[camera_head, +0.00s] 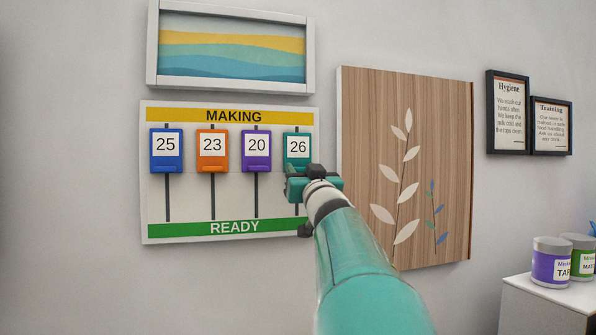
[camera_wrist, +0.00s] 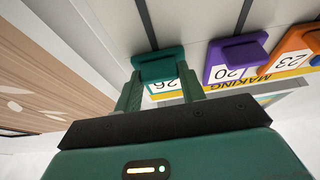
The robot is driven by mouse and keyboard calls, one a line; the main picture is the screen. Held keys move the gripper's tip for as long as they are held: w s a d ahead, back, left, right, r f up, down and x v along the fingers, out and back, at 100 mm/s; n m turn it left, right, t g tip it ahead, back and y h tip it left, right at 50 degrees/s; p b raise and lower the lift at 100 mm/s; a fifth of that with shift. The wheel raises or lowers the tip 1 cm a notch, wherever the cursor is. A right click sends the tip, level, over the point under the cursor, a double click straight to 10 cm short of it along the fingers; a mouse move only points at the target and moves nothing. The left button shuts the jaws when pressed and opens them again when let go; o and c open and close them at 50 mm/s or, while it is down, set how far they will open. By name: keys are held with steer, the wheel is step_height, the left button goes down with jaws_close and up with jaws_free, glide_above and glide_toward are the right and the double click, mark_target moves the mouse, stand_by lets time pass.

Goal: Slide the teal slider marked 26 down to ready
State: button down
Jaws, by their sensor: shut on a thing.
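The teal slider marked 26 (camera_head: 298,147) sits at the upper end of its dark slot, near the yellow MAKING strip (camera_head: 233,116), on a white board (camera_head: 186,194). My gripper (camera_head: 308,180) is at the slider's lower part and covers some of it in the head view. In the wrist view the teal slider (camera_wrist: 158,66) lies between the two green fingers of my gripper (camera_wrist: 160,92), which are shut on it. The green READY strip (camera_head: 234,228) runs along the board's bottom. My gripper and arm partly hide the lower slot of slider 26.
The blue slider 25 (camera_head: 166,150), orange slider 23 (camera_head: 212,150) and purple slider 20 (camera_head: 256,151) are at the top of their slots. A wooden panel (camera_head: 440,130) is right of the board. A framed picture (camera_head: 232,50) hangs above. Tubs (camera_head: 552,264) stand at far right.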

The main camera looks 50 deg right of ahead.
step_height(320, 180, down, 10)
steer(key=shift+w+r, duration=0.1)
steer(key=shift+r, duration=0.15)
steer(key=c, duration=0.8)
jaws_free()
steer(key=shift+w, duration=0.1)
steer(key=shift+c, duration=0.2)
steer(key=shift+r, duration=0.1)
steer(key=shift+s, duration=0.25)
